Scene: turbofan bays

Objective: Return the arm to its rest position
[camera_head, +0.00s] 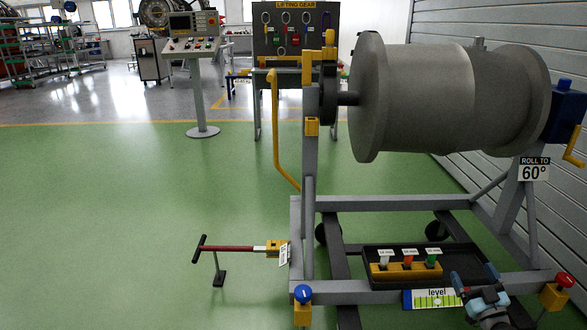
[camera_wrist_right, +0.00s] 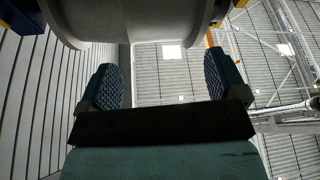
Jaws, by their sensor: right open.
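My right gripper (camera_head: 474,276) is at the bottom right of the head view, in front of the stand's front beam. Most of my right arm is out of view. My left arm and gripper are not in view.
A grey engine body (camera_head: 418,95) hangs on a stand (camera_head: 309,215). A black tray (camera_head: 385,253) on the stand holds coloured pieces. A red-handled bar (camera_head: 230,248) sticks out left. A blue-knobbed post (camera_head: 303,305) stands in front. The green floor (camera_head: 110,220) at left is clear.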

